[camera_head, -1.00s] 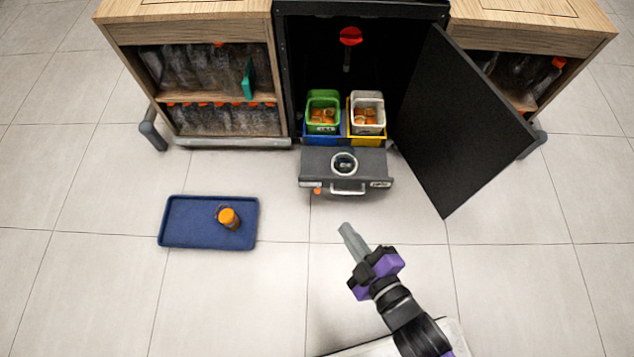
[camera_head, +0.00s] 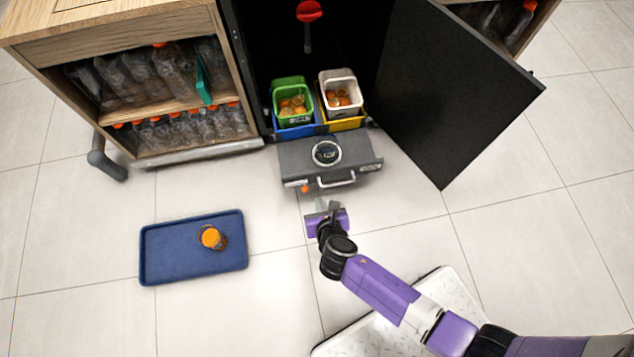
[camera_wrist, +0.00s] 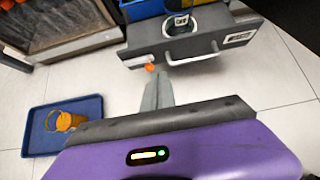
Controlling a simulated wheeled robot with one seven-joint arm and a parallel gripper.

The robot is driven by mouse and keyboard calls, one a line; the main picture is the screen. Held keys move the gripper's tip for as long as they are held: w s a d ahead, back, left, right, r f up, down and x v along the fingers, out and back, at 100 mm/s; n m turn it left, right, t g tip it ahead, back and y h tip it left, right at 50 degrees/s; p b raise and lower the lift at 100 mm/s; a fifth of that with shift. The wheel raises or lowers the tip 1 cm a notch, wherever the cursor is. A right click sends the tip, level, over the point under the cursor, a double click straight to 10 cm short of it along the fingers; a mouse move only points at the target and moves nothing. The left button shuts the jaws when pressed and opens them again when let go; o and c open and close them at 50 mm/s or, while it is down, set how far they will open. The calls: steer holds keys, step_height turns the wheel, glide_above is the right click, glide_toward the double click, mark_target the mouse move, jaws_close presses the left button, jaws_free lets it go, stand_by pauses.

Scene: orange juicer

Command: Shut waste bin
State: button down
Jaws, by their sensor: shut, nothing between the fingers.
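Behind the panel stand a green bin (camera_head: 292,101) and a white bin (camera_head: 340,92) holding orange pieces. My gripper (camera_head: 322,204) is shut and empty, just in front of and below the panel. In the wrist view the closed fingertips (camera_wrist: 157,88) point toward the panel (camera_wrist: 190,35), beside the handle (camera_wrist: 192,58). I cannot tell if they touch it.
A black cabinet door (camera_head: 450,90) stands open at the right of the drawer. A wooden shelf (camera_head: 130,35) with bottles stands at back left.

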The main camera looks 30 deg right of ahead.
mark_target(312, 175)
steer(key=shift+w+d+r+b+x, duration=0.1)
steer(key=shift+w+r+b+x, duration=0.2)
steer(key=shift+b+x, duration=1.15)
steer(key=shift+w+d+r+b+x, duration=0.1)
steer(key=shift+w+r+b+x, duration=0.2)
steer(key=shift+x, duration=2.15)
steer(key=shift+w+d+r+b+x, duration=0.1)
steer(key=shift+w+r+b+x, duration=0.2)
steer(key=shift+b+x, duration=1.15)
steer(key=shift+w+d+f+p, duration=0.1)
steer(key=shift+w+f+p, duration=0.15)
steer(key=shift+p, duration=0.25)
